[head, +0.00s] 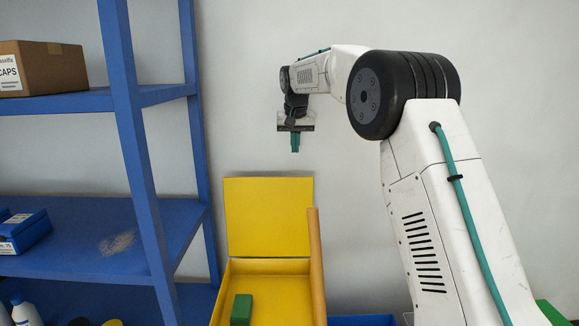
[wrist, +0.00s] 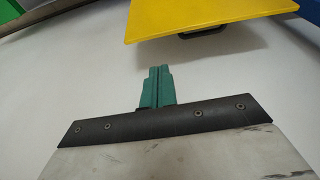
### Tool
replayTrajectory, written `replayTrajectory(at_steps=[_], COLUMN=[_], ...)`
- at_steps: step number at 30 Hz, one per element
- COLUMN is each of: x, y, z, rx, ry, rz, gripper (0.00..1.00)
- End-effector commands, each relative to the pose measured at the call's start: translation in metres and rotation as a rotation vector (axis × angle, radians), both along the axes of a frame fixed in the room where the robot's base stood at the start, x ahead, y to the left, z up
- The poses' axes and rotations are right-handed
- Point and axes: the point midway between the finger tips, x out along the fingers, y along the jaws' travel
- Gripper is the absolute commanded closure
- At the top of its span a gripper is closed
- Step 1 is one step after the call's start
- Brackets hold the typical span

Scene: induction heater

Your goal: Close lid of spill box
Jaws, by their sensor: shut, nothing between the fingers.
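The yellow spill box (head: 265,267) stands at the bottom centre of the head view. Its lid (head: 268,217) is open and stands upright at the back of the box. In the wrist view the lid (wrist: 200,12) shows at the top, with a dark handle (wrist: 203,31) at its edge. My gripper (head: 295,146) has green fingers, is shut and empty, and points down above the lid, apart from it. The fingers also show in the wrist view (wrist: 157,85).
A green block (head: 241,309) is inside the box. A wooden pole (head: 316,265) leans along the box's right side. A blue shelf (head: 165,190) stands at the left, with a cardboard box (head: 42,68) and a blue bin (head: 24,232). A white wall is behind.

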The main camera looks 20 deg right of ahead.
Motion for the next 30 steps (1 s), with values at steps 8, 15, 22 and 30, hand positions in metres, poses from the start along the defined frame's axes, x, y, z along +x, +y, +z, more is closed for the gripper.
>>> replayTrajectory(at_steps=[8,15,22,30], x=[0.008,0.018,0.023,0.023], y=[0.018,0.017,0.014,0.011], z=[-0.037,-0.078,-0.098,-0.099], rx=[0.005,0.005,0.005,0.004], ry=[0.008,0.007,0.007,0.006], rz=[0.0,0.004,0.003,0.0], gripper=[1.0,1.0,1.0,1.0])
